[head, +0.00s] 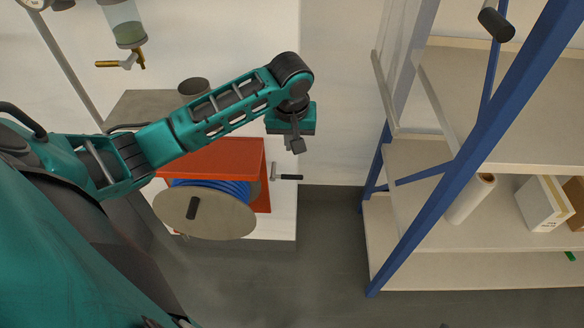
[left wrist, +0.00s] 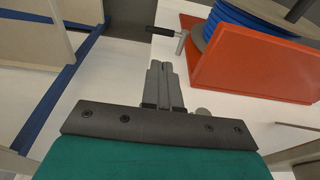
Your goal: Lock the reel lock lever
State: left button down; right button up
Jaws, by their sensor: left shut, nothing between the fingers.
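The reel lock lever (head: 287,177) is a short metal piece with a black grip, at the right side of the red reel frame (head: 225,150). In the left wrist view the lever's black grip (left wrist: 160,31) lies beyond my fingertips, with its metal stem beside the red frame. The reel holds blue hose (left wrist: 255,20) and has a round grey disc (head: 205,212) in front. My left gripper (head: 297,146) is shut and empty, above and near the lever, apart from it. Its fingers also show together in the left wrist view (left wrist: 157,68). My right gripper is out of view.
A shelf rack with blue posts (head: 455,160) stands at the right, with a paper roll (head: 470,198) and a white box (head: 542,204) on it. Grey floor between reel and rack is clear.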

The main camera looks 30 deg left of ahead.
pick_arm(q)
jog(key=b, duration=0.2)
send_near(292, 176)
jog(key=f, duration=0.2)
jog(key=f+b, duration=0.1)
jog(key=w+f, duration=0.1)
jog(key=f, duration=0.1)
jog(key=shift+a+f+b, duration=0.1)
jog(key=shift+a+b, duration=0.2)
jog(key=shift+w+f, duration=0.1)
jog(key=shift+f, duration=0.65)
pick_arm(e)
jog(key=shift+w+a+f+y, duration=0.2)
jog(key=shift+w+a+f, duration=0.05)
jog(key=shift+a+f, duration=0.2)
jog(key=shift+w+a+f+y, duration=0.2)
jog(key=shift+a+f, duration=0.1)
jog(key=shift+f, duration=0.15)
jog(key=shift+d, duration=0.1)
